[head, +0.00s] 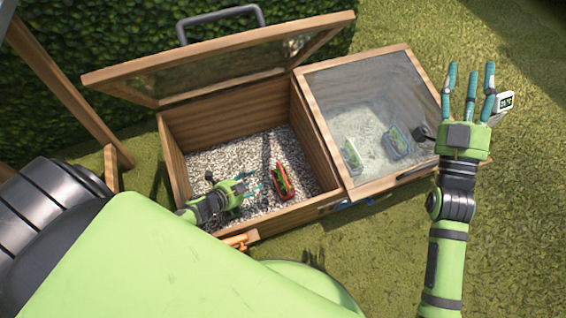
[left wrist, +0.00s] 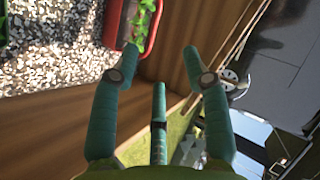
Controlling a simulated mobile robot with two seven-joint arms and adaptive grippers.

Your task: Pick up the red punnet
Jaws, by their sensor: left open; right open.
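The red punnet (head: 283,181) lies on the gravel in the left, open-lidded compartment of the wooden cold frame, with green leaves in it. In the left wrist view part of the red punnet (left wrist: 122,22) shows at the top, cut off by the frame edge. My left gripper (head: 250,184) is open and empty, just left of the punnet and apart from it in the head view. Its spread fingers also show in the left wrist view (left wrist: 160,75). My right gripper (head: 470,82) is open and empty, raised at the right over the cold frame's right end.
The left glazed lid (head: 215,62) is propped open; the right lid (head: 370,110) is closed over other punnets, one whitish (head: 352,153) and one bluish (head: 397,140). Wooden walls (head: 175,165) border the gravel. A hedge stands behind; grass lies right.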

